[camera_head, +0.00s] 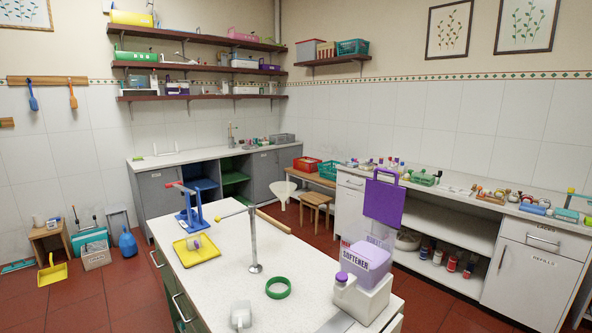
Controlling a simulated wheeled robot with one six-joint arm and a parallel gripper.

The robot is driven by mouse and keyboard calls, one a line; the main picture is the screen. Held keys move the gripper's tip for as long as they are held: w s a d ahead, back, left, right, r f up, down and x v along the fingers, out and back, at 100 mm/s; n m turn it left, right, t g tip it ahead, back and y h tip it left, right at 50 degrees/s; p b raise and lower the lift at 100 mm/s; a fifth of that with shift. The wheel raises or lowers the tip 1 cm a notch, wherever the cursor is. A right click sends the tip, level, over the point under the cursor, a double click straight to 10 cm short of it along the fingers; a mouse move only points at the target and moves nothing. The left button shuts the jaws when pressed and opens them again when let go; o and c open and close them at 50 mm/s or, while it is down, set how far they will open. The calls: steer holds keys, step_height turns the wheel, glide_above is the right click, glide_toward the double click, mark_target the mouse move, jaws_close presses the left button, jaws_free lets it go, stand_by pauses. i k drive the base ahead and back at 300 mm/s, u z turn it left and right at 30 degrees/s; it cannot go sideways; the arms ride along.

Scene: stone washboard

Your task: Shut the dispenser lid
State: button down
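The dispenser (374,277) stands at the right end of the island counter. It has a pale lilac body with a label reading SOFTENER and sits in or against a white block-like part (372,303). Its purple lid (384,203) stands up, raised open above the back of the body, with a purple loop at its top edge. My gripper is not in view.
The island counter (222,270) also holds a green ring (278,288), a metal post with a yellow-tipped arm (254,240), a yellow tray (196,249), a blue stand (189,213) and a white cup-like item (241,315). A cluttered side counter (455,193) runs behind. Red floor lies between.

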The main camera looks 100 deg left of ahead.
mark_target(383, 202)
steer(key=u, duration=1.95)
steer(key=i, duration=3.35)
steer(key=u, duration=3.8)
